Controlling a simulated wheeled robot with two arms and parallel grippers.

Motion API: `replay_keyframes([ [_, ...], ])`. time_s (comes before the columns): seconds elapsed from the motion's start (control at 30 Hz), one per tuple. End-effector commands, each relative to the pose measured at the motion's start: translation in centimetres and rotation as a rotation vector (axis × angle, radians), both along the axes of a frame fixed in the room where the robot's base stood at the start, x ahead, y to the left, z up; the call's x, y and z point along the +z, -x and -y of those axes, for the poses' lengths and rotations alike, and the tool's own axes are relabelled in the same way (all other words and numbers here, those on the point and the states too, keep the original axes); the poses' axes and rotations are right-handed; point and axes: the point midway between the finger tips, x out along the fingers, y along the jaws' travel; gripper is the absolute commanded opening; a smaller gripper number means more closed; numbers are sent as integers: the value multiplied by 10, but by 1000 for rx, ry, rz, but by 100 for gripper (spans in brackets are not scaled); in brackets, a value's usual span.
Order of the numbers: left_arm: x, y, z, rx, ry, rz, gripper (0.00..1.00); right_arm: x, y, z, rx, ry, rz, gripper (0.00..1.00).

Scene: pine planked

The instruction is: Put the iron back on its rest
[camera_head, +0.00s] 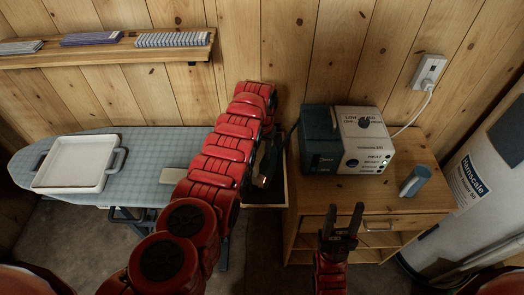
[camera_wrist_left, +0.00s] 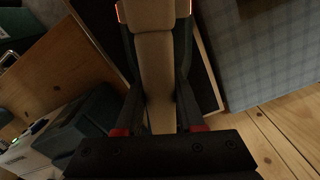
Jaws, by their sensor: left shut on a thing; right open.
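The iron (camera_wrist_left: 154,60) has a tan handle and a dark body with glowing orange-red strips at its far end. My left gripper (camera_wrist_left: 157,100) is shut on the handle, one finger on each side. In the head view the iron (camera_head: 271,160) is a dark shape mostly hidden behind my left arm. The rest, a dark pad with a pale wooden rim (camera_head: 264,206), lies under the iron at the ironing board's right end; it also shows in the left wrist view (camera_wrist_left: 204,85). I cannot tell whether they touch. My right gripper (camera_head: 343,220) is open and empty before the cabinet.
The checked ironing board (camera_head: 145,150) holds a white tray (camera_head: 72,164) and a small pale block (camera_head: 172,176). The wooden cabinet (camera_head: 400,200) carries a boxy station (camera_head: 345,140) and a blue-grey cup-like object (camera_head: 414,181). A white cylinder (camera_head: 480,180) stands right. A shelf (camera_head: 110,52) hangs upper left.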

Motion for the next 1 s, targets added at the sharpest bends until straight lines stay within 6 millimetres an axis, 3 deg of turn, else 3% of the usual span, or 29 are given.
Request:
replay_keyframes([
  [0.17, -3, -1, 0, 0, 1, 2, 0, -4, 0, 0, 0, 0, 0, 50],
  [0.2, -2, -1, 0, 0, 1, 2, 45, -2, 0, 0, 0, 0, 0, 50],
  [0.33, -2, 0, 0, 0, 0, 1, 67, -2, 0, 0, 0, 0, 0, 50],
  [0.73, 2, 0, 1, -1, 0, 0, 67, -1, 0, 0, 0, 0, 0, 50],
  [1.0, 27, -1, 0, 0, 0, 4, 67, -7, 0, 0, 0, 0, 0, 50],
])
